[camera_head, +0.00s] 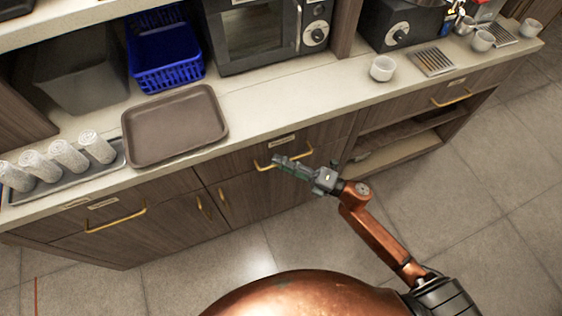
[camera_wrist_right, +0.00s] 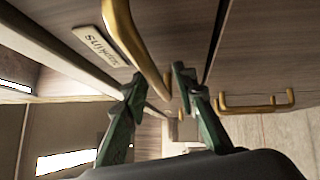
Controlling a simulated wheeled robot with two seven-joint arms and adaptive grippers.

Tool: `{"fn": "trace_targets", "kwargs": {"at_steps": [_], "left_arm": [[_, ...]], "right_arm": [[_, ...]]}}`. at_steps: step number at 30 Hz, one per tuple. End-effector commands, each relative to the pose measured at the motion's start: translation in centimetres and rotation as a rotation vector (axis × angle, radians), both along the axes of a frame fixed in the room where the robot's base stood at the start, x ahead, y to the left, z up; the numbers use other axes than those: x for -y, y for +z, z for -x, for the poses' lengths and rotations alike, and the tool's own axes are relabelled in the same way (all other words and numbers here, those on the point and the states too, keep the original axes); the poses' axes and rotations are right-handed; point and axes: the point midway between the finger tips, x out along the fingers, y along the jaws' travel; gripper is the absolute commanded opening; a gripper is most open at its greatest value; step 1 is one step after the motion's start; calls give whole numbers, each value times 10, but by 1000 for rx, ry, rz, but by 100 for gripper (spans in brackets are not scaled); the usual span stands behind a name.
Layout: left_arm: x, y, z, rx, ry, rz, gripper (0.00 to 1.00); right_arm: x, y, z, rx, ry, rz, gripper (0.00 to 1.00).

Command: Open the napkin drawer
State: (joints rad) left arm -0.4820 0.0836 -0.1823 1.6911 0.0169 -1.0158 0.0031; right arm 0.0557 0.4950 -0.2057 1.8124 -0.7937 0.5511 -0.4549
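The middle drawer front (camera_head: 325,134), dark wood under the counter edge, looks shut. It bears a small label (camera_head: 281,141) and a brass bar handle (camera_head: 262,166). In the right wrist view the label (camera_wrist_right: 103,46) looks like "Napkins" upside down, and the handle (camera_wrist_right: 138,48) runs down from the top. My right gripper (camera_head: 276,160) is at this handle. In the right wrist view its green fingers (camera_wrist_right: 157,76) are apart, with the bar appearing to lie between their tips. I cannot tell whether they touch it. My left gripper is not in view.
A brown tray (camera_head: 219,128) lies on the counter above. Labelled drawers with brass handles flank the middle one (camera_head: 115,220) (camera_head: 452,99). Cabinet door handles (camera_head: 223,203) sit lower left. The floor in front is clear.

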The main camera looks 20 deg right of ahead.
Motion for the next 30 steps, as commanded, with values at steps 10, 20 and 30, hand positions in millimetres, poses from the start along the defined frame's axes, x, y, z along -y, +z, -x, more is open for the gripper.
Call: {"fn": "trace_targets", "kwargs": {"at_steps": [10,20,30], "left_arm": [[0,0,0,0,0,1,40],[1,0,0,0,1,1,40],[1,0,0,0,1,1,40]], "right_arm": [[0,0,0,0,-1,0,17],[0,0,0,-1,-1,1,0],[0,0,0,-1,-1,0,0]]}}
